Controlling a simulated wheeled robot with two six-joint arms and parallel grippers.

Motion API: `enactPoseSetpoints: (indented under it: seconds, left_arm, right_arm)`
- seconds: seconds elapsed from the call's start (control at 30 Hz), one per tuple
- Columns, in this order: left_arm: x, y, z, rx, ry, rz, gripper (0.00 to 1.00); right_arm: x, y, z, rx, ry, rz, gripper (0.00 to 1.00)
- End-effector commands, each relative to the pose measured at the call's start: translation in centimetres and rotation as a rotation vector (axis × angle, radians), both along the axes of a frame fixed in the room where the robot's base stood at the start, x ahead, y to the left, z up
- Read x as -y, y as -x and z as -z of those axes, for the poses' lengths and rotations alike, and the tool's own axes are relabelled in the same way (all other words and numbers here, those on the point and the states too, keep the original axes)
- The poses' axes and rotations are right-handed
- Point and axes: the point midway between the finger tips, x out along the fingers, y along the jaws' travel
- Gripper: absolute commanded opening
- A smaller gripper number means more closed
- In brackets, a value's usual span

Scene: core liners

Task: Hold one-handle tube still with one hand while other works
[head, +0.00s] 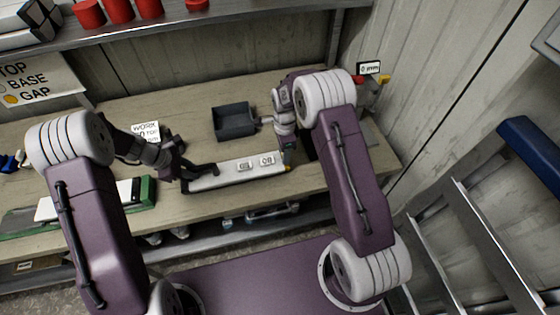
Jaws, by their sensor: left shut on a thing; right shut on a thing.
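The one-handle tube (226,175) is a long pale bar with two label plates, lying slightly slanted near the front of the wooden bench. A dark handle (203,170) is at its left end. My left gripper (183,176) is shut at that end, seemingly on the handle; its fingers are dark and partly merge with it. My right gripper (287,147) points down over the tube's right end and is shut on a small dark greenish thing (288,156), too small to identify. I cannot tell whether that thing touches the tube. A yellowish tip shows at the tube's right end.
A dark open tray (234,121) stands behind the tube. A white sign (145,132) is behind my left gripper. A green-edged holder with a white piece (147,192) lies at left. Red cylinders (119,10) stand on the upper shelf. A gauge display (369,68) is at back right.

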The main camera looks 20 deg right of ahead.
Motion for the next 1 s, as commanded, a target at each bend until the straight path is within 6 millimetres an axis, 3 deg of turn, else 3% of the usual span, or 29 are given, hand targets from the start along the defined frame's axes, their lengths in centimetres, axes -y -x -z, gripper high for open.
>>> enactPoseSetpoints:
  seconds: [1.0]
  left_arm:
    - [0.0, 0.0, 0.0, 0.0, -0.001, 0.0, 0.0]
  right_arm:
    - [2.0, 0.0, 0.0, 0.0, 0.0, 0.001, 0.0]
